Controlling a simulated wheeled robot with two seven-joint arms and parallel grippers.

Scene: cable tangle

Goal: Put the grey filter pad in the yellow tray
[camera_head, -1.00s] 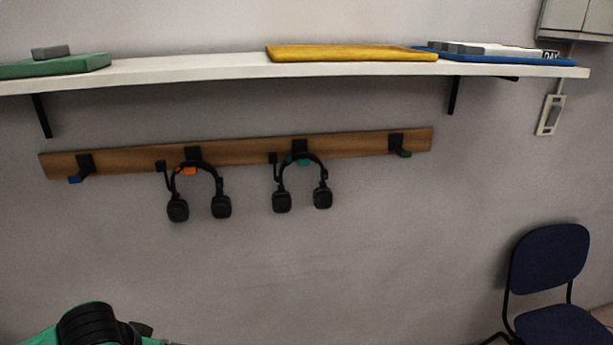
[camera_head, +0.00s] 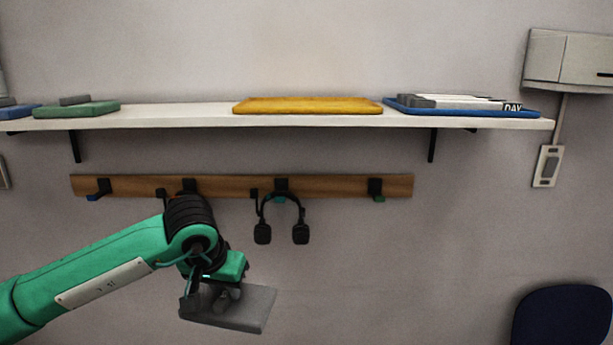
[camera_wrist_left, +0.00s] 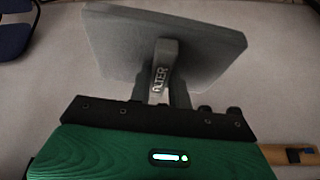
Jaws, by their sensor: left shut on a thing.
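The grey filter pad (camera_head: 250,309) is held flat in my left gripper (camera_head: 229,291), in front of the wall and below the hook rail. In the left wrist view the pad (camera_wrist_left: 205,42) fills the upper middle. My left gripper (camera_wrist_left: 163,88) is shut there on a raised grey tab with the letters "LTER". The yellow tray (camera_head: 308,106) lies on the white shelf, above and to the right of the pad and clear of it. Its inside is seen almost edge-on. My right gripper is not in view.
The shelf (camera_head: 180,119) also holds a green tray (camera_head: 85,110) with a grey block and a blue tray (camera_head: 520,112) with grey and white things. Below runs a wooden rail (camera_head: 335,186) with hooks and a headset (camera_head: 282,220); my arm hides another hook's lower part.

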